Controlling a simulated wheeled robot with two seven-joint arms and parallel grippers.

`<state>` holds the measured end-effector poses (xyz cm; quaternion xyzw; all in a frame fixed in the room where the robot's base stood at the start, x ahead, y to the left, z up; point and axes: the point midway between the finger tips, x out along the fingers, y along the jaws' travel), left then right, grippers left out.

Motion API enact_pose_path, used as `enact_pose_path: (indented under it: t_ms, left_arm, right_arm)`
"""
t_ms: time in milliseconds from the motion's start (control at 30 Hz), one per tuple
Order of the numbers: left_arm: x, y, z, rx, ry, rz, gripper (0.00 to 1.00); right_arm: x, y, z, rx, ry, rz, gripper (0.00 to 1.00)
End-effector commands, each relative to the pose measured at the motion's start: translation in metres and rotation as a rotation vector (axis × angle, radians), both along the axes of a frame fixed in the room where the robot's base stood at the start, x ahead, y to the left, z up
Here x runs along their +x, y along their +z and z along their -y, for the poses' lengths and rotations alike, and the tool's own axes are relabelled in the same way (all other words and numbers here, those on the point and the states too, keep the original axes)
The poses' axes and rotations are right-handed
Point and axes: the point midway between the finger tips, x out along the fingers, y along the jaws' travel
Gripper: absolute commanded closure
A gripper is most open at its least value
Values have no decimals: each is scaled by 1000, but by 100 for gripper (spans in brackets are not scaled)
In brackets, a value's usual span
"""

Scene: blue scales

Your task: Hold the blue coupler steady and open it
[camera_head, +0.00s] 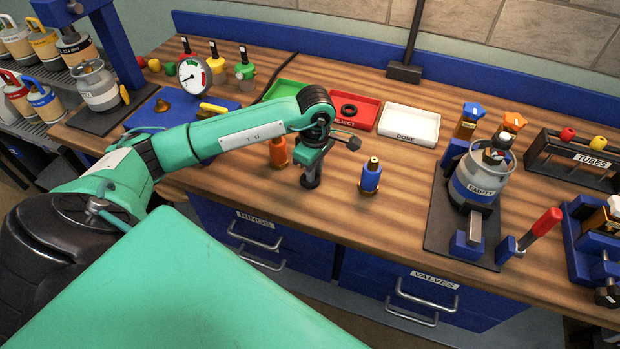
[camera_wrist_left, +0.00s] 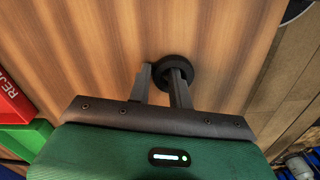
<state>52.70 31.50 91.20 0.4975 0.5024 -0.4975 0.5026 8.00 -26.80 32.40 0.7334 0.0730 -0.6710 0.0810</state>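The blue coupler (camera_head: 370,178), a small blue body with a brass-coloured top, stands upright on the wooden bench. It is not recognisable in the left wrist view. My left gripper (camera_head: 311,170) points down at the bench, left of the blue coupler and apart from it. The left wrist view shows its two dark fingers (camera_wrist_left: 160,82) with a narrow gap. A black ring-shaped thing (camera_wrist_left: 190,70) is at the right fingertip; I cannot tell whether it is gripped. An orange coupler (camera_head: 278,153) stands just left of my gripper. My right gripper is not in view.
A red REJECT tray (camera_head: 372,116) holding a black ring and a white DONE tray (camera_head: 425,124) lie behind. A cylinder marked EMPTY (camera_head: 480,184) stands in a fixture at right. The bench between the blue coupler and that fixture is clear.

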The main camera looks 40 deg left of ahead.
Motion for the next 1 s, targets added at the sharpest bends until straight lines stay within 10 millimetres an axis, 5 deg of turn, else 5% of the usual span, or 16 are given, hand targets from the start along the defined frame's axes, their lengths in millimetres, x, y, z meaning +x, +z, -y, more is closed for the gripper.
enact_pose_path:
  t_ms: [100,667,867,1000]
  left_arm:
    - [0,0,0,0,0,0,100]
    - [1,9,-1,1,1,2,100]
    - [1,38,0,0,0,6,100]
    - [2,76,0,0,0,9,100]
  right_arm:
    - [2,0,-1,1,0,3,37]
    - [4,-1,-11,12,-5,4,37]
    - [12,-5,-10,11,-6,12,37]
    - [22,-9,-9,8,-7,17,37]
